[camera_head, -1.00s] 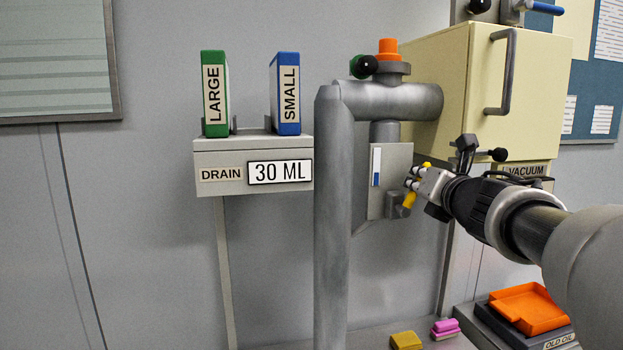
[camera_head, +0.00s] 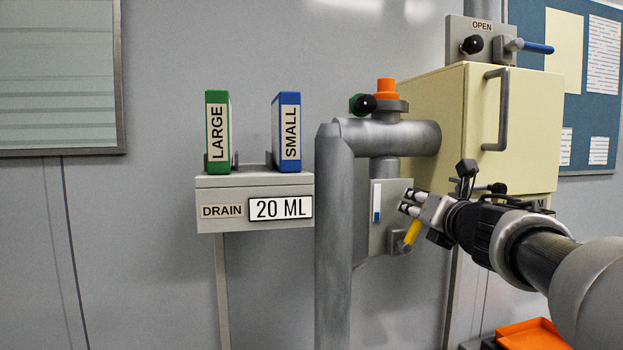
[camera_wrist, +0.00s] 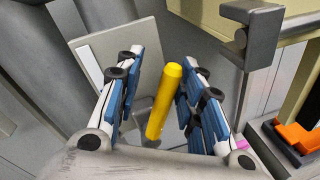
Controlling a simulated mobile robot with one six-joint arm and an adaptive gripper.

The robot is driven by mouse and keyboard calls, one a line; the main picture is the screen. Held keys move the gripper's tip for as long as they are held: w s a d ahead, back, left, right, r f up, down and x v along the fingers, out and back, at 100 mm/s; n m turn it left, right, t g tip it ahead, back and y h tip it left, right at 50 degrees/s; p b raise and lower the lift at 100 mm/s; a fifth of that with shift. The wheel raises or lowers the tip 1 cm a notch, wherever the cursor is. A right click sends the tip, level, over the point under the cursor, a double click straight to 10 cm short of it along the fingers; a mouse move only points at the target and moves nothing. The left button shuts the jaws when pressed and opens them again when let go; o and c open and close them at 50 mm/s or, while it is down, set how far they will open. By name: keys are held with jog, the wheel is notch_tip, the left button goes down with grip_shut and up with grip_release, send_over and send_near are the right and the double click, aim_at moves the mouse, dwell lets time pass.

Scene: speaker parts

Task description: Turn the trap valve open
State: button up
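The trap is a grey box (camera_head: 377,239) with a white and blue level strip, under the grey pipe. Its valve has a yellow handle (camera_head: 413,232) at the lower right of the box, slanting up to the right. My gripper (camera_head: 408,202) is at the box's right side, by the handle. In the wrist view the yellow handle (camera_wrist: 164,100) stands between the two spread fingers of my gripper (camera_wrist: 163,72), closer to the right one. I cannot tell whether the right finger touches it.
A drain box (camera_head: 215,220) reads 20 ML and carries a green LARGE block (camera_head: 217,135) and a blue SMALL block (camera_head: 287,130). A cream cabinet (camera_head: 430,90) stands behind my arm. An orange tray (camera_head: 530,336) is at lower right.

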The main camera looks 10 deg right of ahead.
notch_tip(320, 180, up, 8)
jog(key=shift+r, duration=0.1)
dwell(0.4)
